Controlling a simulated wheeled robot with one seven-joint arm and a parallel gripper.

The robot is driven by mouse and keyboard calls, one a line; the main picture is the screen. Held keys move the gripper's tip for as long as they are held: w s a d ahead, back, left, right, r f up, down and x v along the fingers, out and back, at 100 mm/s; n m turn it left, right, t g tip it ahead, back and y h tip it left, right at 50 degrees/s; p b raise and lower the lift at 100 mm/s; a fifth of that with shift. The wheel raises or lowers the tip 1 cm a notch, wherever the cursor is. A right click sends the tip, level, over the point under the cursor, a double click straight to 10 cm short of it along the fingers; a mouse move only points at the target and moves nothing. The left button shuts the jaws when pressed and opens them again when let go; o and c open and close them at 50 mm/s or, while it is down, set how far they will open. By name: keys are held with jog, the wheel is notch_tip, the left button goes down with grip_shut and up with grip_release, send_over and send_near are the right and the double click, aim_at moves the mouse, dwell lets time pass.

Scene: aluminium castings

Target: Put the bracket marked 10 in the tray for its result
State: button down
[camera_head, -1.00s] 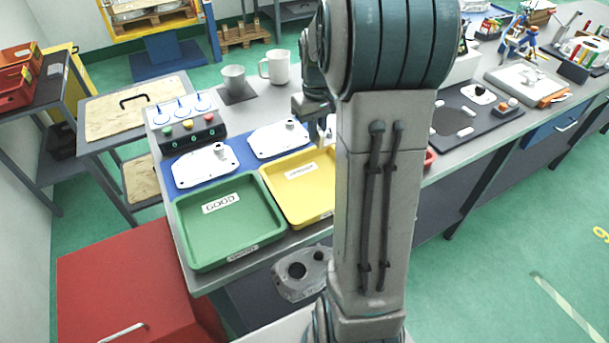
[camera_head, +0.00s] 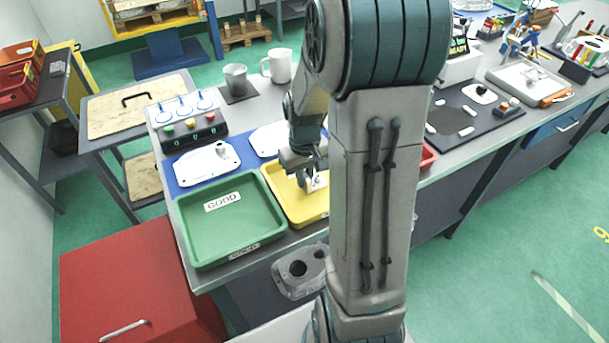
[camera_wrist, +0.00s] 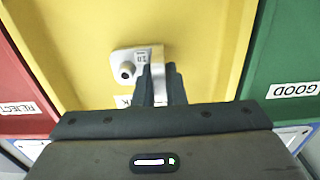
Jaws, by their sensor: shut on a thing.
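My gripper (camera_head: 308,178) is over the yellow tray (camera_head: 285,190), between the green tray and the red tray. In the wrist view its fingers (camera_wrist: 160,85) are shut on a pale metal bracket (camera_wrist: 126,56) with a round boss, marked 10, seen upside down. The bracket also shows in the head view (camera_head: 319,182). I cannot tell whether it touches the floor of the yellow tray (camera_wrist: 205,40). The yellow tray's label is mostly hidden by the fingers. The green tray (camera_head: 265,236) reads GOOD and is empty. The red tray (camera_wrist: 15,75) reads REJECT.
A box with several coloured buttons (camera_head: 190,127), a grey cup (camera_head: 235,77) and a white mug (camera_head: 278,66) stand further back.

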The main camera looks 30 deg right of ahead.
jog(key=shift+f, duration=0.15)
jog(key=c, duration=1.5)
grip_release()
notch_tip(320, 180, up, 12)
jog(key=s+a+r+t, duration=0.2)
jog(key=s+a+t, duration=0.1)
jog(key=s+a, duration=0.6)
jog(key=s, duration=0.4)
jog(key=shift+a+r+m, duration=0.15)
jog(key=shift+a+m, duration=0.15)
